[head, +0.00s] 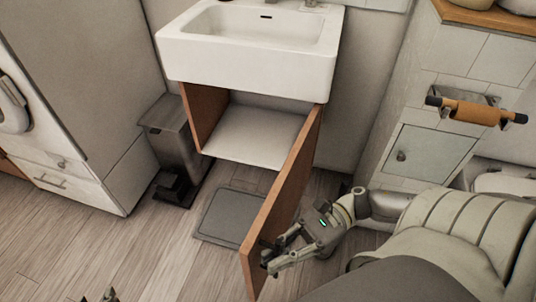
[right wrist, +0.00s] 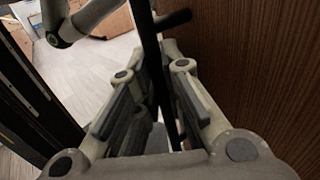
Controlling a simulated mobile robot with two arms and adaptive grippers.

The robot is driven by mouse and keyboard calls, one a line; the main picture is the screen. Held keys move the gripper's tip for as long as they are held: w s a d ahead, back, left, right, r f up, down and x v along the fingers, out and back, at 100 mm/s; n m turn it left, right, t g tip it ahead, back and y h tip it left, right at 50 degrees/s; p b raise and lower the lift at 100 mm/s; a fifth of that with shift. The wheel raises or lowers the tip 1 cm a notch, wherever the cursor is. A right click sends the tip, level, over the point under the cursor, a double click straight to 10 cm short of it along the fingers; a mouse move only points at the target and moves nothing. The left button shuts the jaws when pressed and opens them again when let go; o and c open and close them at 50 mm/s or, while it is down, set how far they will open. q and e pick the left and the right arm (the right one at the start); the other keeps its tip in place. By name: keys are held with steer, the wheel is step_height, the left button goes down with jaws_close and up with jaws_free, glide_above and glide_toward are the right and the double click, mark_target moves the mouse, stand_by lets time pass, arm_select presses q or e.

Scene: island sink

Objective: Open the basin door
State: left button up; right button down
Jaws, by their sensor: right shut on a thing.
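The brown wooden basin door (head: 287,190) under the white sink (head: 250,45) is swung wide open and sticks out toward me. My right gripper (head: 268,256) is at the door's near free edge, on its right-hand face. In the right wrist view, its fingers (right wrist: 150,105) are closed around a dark bar-like handle (right wrist: 151,60), beside the brown door panel (right wrist: 250,70). The fingers hide part of the handle. Only the tips of my left gripper (head: 98,297) show at the bottom edge of the head view, away from the door.
The open cabinet (head: 255,133) looks empty inside. A grey pedal bin (head: 170,130) stands to its left, and a flat grey scale (head: 225,215) lies on the floor behind the door. A tiled wall with a paper holder (head: 475,110) is at right. The floor at left front is clear.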

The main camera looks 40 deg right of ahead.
steer(key=c, duration=1.8)
jaws_free()
steer(key=d, duration=1.2)
steer(key=shift+s, duration=0.4)
